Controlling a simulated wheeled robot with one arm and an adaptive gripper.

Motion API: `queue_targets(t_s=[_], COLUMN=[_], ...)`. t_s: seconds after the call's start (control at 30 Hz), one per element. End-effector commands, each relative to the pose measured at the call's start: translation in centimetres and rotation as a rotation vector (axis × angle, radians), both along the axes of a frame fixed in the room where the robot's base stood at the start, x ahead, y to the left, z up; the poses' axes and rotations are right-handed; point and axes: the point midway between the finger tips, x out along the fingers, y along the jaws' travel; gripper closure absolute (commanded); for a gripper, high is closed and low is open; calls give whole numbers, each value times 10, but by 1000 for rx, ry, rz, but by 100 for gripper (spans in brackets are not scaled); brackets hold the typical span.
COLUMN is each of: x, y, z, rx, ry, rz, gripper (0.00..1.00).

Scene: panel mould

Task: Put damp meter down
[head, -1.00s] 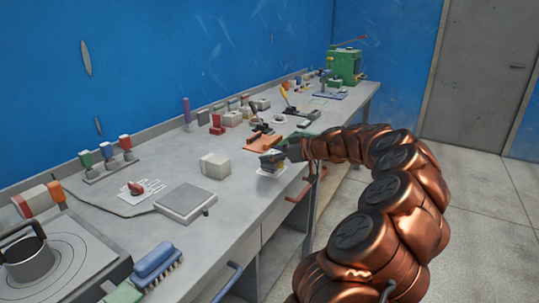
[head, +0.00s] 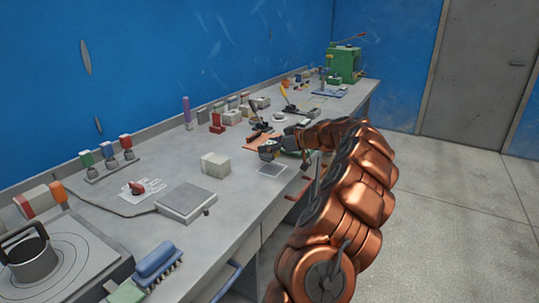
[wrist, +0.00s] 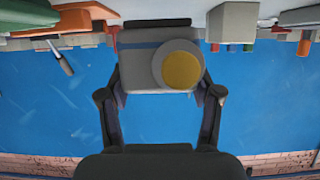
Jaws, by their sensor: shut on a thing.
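The damp meter (wrist: 135,75) is a grey box with a round yellow-and-grey face, seen close up in the wrist view. My gripper (wrist: 160,92) is shut on it, with one finger at each side. In the head view my gripper (head: 270,150) is over the bench near its front edge, just behind a light-bordered square (head: 272,170). The meter shows only as a small, partly hidden shape there. I cannot tell whether it touches the bench.
The grey bench (head: 230,200) runs along the blue wall. A pale block (head: 215,165) and a flat grey box (head: 186,202) are left of my gripper. An orange board (head: 262,139) lies close behind it.

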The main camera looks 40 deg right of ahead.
Motion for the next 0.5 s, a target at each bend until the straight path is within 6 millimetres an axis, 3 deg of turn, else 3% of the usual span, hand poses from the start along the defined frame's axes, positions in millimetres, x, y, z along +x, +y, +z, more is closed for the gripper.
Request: queue_targets(t_s=[0.3, 0.5], x=[-1, 0], y=[1, 0], z=[-31, -35], rx=[3, 1], ry=[2, 0], rz=[2, 1], gripper=[96, 96])
